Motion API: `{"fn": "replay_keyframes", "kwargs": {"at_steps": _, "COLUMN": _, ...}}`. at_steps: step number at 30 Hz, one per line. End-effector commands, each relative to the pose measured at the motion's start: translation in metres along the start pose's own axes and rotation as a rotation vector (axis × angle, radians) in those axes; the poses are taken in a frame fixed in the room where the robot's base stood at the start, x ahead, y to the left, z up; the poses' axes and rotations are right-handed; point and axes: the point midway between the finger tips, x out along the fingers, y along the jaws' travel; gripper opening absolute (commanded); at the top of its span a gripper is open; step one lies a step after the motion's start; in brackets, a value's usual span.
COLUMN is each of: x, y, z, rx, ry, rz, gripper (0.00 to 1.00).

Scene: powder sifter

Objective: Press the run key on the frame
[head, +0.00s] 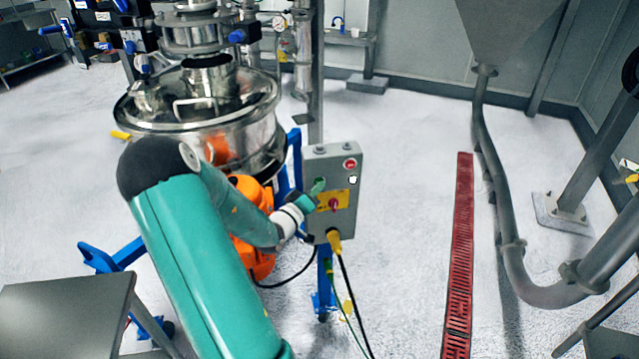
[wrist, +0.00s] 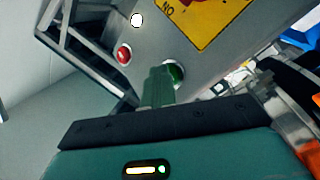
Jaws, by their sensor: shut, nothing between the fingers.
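A grey control box (head: 345,218) is mounted on the blue frame (head: 296,160) beside the steel sifter. In the head view, my gripper (head: 317,187) is at the left part of the box face.
A yellow plate with a red rotary switch (head: 333,204) is low on the box. A yellow plug (head: 334,240) with cables hangs below. The steel sifter (head: 215,120) and an orange motor (head: 252,258) stand left. Floor is free right of the box, up to a red grate (head: 460,250).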

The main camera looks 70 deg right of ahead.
Motion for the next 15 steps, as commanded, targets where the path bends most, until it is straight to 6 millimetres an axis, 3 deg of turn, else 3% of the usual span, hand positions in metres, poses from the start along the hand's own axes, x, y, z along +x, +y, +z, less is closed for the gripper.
{"fn": "replay_keyframes", "kwargs": {"at_steps": 15, "x": -0.012, "y": 0.009, "z": 0.007, "rx": 0.001, "ry": 0.001, "rz": 0.000, "gripper": 0.00}}
